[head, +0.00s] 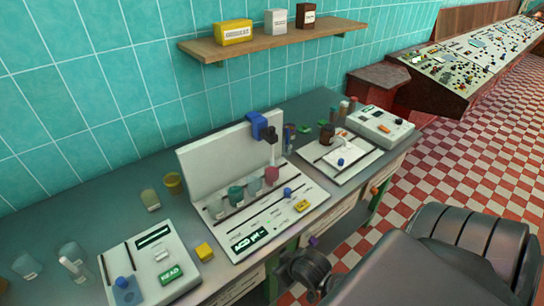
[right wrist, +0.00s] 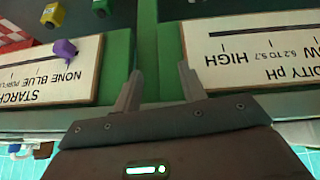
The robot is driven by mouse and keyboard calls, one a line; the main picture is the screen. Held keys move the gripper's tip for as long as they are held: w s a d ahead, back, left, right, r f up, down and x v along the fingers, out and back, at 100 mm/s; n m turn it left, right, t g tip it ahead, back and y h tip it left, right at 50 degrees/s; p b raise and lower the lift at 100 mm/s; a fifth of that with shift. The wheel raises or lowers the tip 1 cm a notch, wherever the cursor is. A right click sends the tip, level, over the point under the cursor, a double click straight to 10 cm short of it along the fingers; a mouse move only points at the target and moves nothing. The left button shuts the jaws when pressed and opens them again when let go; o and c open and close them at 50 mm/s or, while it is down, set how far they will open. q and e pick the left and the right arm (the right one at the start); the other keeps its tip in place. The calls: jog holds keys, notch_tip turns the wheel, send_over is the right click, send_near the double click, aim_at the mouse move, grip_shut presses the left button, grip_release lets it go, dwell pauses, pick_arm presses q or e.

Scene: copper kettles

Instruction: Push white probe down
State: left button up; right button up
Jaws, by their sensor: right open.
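A blue holder (head: 262,127) is mounted at the upright white board of the middle instrument. A dark-topped probe with a thin pale lower part (head: 272,158) hangs from it above a pink vial (head: 271,176). Another whitish stick (head: 72,267) leans at a beaker at the lower left; I cannot tell for certain which is the white probe. My right gripper (head: 292,262) is low in front of the bench, well apart from both. In the right wrist view (right wrist: 160,75) its two fingers are apart with nothing between them. My left gripper is not in view.
Beside my right gripper are a panel reading HIGH and pH (right wrist: 250,55) and a STARCH panel (right wrist: 50,75) with a purple slider (right wrist: 65,50). Several vials stand on the middle instrument (head: 262,218). A left instrument (head: 150,262) and a right-hand box (head: 380,127) flank it.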

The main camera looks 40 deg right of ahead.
jog(key=shift+t, duration=0.7)
jog(key=r, duration=0.3)
jog(key=w+d+r, duration=0.1)
jog(key=r, duration=0.1)
jog(key=r+p, duration=0.1)
jog(key=r, duration=0.2)
jog(key=shift+w+d+r, duration=0.2)
jog(key=shift+r, duration=0.1)
jog(key=m+t+h, duration=0.3)
jog(key=t, duration=0.7)
send_near(274, 132)
jog(key=w+p, duration=0.1)
jog(key=w, duration=0.2)
jog(key=w+d+p, duration=0.1)
jog(key=w, duration=0.2)
jog(key=w+p, duration=0.2)
jog(key=w, duration=0.1)
jog(key=shift+w+d+r, duration=0.1)
jog(key=shift+w+d, duration=0.1)
jog(key=shift+d, duration=0.2)
jog(key=shift+w+d, duration=0.15)
jog(key=shift+w, duration=0.65)
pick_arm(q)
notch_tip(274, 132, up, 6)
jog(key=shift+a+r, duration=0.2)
pick_arm(e)
grip_shut()
